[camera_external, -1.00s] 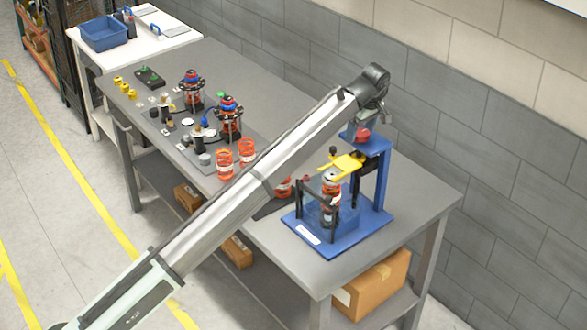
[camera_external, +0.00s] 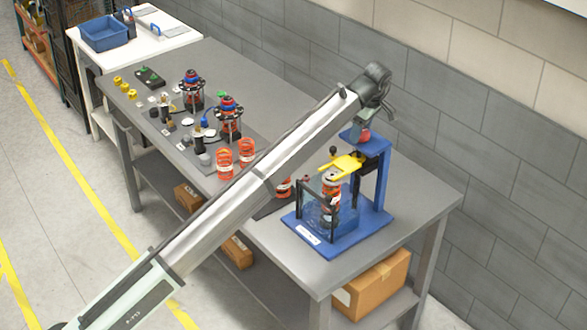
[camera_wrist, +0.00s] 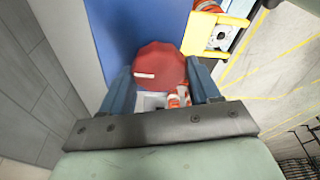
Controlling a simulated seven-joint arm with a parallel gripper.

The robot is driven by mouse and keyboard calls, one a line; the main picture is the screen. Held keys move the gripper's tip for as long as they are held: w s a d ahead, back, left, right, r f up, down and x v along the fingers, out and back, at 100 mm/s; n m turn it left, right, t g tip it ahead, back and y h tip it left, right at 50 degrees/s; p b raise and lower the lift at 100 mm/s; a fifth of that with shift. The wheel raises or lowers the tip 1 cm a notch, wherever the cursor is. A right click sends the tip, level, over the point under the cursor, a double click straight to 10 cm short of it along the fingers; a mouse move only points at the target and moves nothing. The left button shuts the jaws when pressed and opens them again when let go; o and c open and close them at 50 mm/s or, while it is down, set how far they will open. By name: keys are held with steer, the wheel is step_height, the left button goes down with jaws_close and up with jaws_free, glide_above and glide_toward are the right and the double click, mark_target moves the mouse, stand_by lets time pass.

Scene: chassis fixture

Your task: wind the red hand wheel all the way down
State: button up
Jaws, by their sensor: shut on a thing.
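The red hand wheel (camera_wrist: 160,66) sits on top of the blue press frame (camera_external: 378,150), and it also shows in the external view (camera_external: 365,135), partly hidden by my arm. In the wrist view my gripper (camera_wrist: 163,82) has a finger on each side of the wheel and is shut on it. Below the wheel, the yellow press plate (camera_external: 348,163) lies over an orange coil spring with a strut (camera_external: 330,190) in the press. The yellow plate also shows in the wrist view (camera_wrist: 240,30). The wheel's screw is hidden.
A clear guard with black bars (camera_external: 310,208) stands at the front of the press. Orange springs (camera_external: 224,160) and assembled struts (camera_external: 229,122) stand on the grey bench (camera_external: 415,205) to the left. A grey block wall is behind.

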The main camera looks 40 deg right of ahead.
steer(key=shift+c, duration=1.2)
steer(key=m, duration=0.5)
steer(key=shift+h, duration=0.4)
steer(key=m+h, duration=0.1)
steer(key=m, duration=0.5)
steer(key=m+g, duration=0.1)
steer(key=m, duration=0.3)
steer(key=shift+m+h, duration=0.4)
steer(key=shift+m, duration=0.8)
